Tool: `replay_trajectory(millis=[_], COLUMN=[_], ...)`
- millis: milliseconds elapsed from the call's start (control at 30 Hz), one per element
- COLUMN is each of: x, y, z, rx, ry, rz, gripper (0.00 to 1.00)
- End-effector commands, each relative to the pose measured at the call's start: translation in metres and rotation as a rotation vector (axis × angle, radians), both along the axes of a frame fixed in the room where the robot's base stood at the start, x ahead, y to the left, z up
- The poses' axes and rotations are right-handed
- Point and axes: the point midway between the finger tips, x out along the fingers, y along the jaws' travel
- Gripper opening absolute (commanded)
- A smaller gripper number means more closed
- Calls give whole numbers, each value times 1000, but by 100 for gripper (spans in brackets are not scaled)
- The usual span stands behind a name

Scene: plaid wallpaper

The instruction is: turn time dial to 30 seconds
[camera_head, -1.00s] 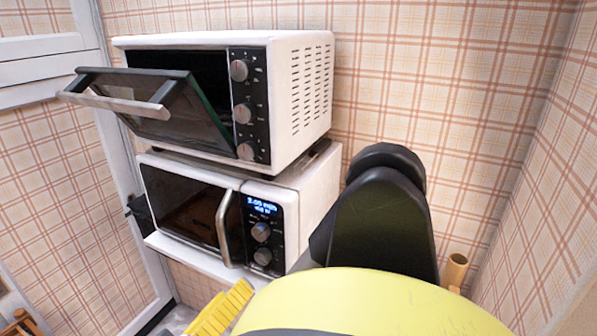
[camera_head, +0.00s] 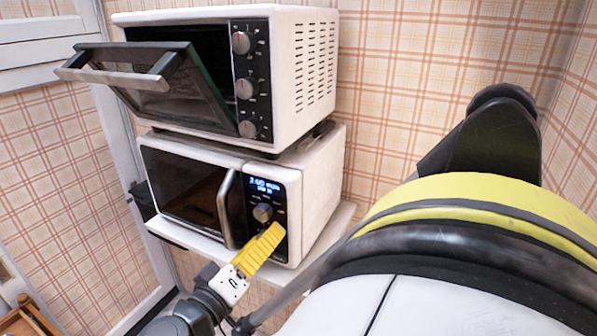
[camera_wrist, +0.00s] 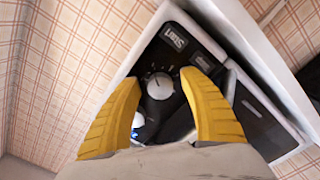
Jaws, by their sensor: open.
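The white microwave (camera_head: 312,189) sits below a toaster oven, with a dark control panel at its right. Its lit blue display (camera_head: 264,185) has text too small to read surely. The upper dial (camera_head: 263,212) shows under the display; the lower dial is hidden behind my gripper. My gripper (camera_head: 275,231) has yellow fingers and is open in front of the panel's lower part. In the wrist view a grey dial (camera_wrist: 160,86) lies between the spread fingers, apparently the lower one. Whether the fingers touch it, I cannot tell. Which dial is for time is not readable.
The white toaster oven (camera_head: 307,62) stands on top, its glass door (camera_head: 160,90) hanging partly open above the microwave. A curved door handle (camera_head: 225,208) is left of the panel. A white shelf (camera_head: 330,232) carries the microwave. Plaid walls close the corner behind and right.

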Motion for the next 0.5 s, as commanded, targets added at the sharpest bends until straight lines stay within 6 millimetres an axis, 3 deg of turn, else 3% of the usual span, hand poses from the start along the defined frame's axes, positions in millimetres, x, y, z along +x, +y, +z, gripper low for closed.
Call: replay_trajectory(millis=[67,233,500], x=[0,0,0], y=[0,0,0], z=[0,0,0], rx=[0,0,-3], ry=[0,0,2], rz=[0,0,-1], gripper=[51,0,0])
